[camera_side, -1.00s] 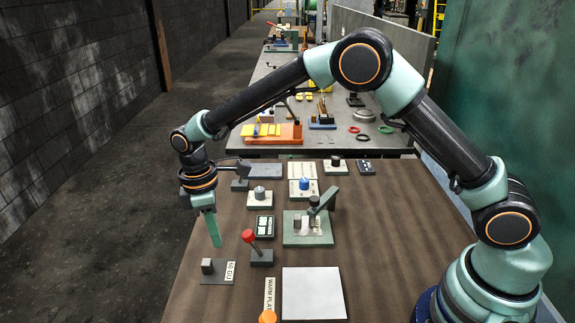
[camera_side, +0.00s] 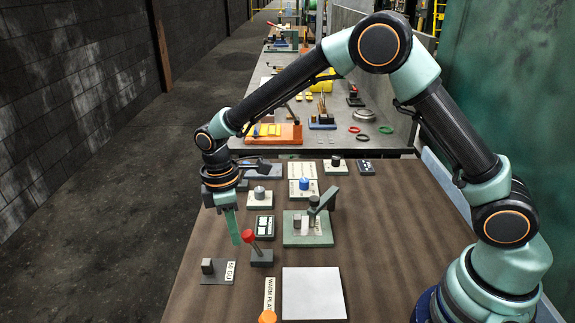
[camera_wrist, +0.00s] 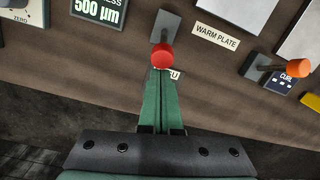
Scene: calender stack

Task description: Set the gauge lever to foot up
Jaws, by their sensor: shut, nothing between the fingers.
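A red-knobbed lever (camera_side: 249,237) stands on a small dark base (camera_side: 262,259), its stick tilted left in the side view. No label on it is readable, so I cannot confirm it is the gauge lever. My gripper (camera_side: 237,242) is shut and empty, pointing down just left of the red knob. In the wrist view the red knob (camera_wrist: 163,54) lies right at the shut fingertips (camera_wrist: 163,74); I cannot tell whether they touch. The green gauge stand (camera_side: 293,240) with its raised arm is behind and right of the lever. A 500 µm display (camera_wrist: 98,10) shows in the wrist view.
A grey plate marked 50 GU (camera_side: 217,278) with a small block lies front left. A pale square plate (camera_side: 314,294) and an orange-knobbed lever (camera_side: 267,317) are in front, beside a WARM PLATE label (camera_wrist: 216,36). Knob boxes (camera_side: 261,201) stand farther back.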

